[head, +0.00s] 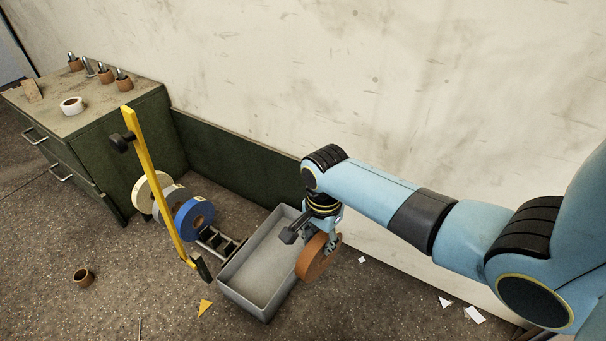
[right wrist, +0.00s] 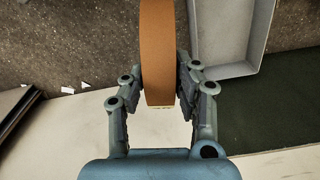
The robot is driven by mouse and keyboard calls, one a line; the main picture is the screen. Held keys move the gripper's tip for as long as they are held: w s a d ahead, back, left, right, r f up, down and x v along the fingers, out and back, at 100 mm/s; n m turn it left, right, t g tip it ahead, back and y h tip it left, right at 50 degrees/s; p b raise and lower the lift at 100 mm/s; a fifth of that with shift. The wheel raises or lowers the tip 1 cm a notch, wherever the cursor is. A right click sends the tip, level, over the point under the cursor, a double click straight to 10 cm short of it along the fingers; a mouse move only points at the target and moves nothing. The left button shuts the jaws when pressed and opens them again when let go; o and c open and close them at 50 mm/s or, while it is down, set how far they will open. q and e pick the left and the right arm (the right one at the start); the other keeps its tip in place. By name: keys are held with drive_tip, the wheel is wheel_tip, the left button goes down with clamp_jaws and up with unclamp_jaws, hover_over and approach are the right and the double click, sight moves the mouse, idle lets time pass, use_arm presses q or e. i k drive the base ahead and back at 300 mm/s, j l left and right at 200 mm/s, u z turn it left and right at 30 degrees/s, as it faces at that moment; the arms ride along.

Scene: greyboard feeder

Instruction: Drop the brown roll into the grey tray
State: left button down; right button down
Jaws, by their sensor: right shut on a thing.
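The brown roll (head: 313,258) is held in my right gripper (head: 331,240), at the right side of the grey tray in the head view. In the right wrist view the brown roll (right wrist: 158,50) stands on edge between the two fingers of my right gripper (right wrist: 161,88), which is shut on it. The grey tray (head: 252,297) sits on the floor and looks empty where I can see inside. It also shows in the right wrist view (right wrist: 238,70), to the right of the roll, with a gap between them there. My left gripper is not in view.
A yellow post (head: 155,180) stands left of the tray, beside a blue roll (head: 194,217) and a cream roll (head: 150,194). A green cabinet (head: 120,150) carries small rolls. A small brown roll (head: 84,277) and paper scraps lie on the floor. The wall is close behind.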

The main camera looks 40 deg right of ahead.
sight(282, 260)
drive_tip(key=z, duration=0.9)
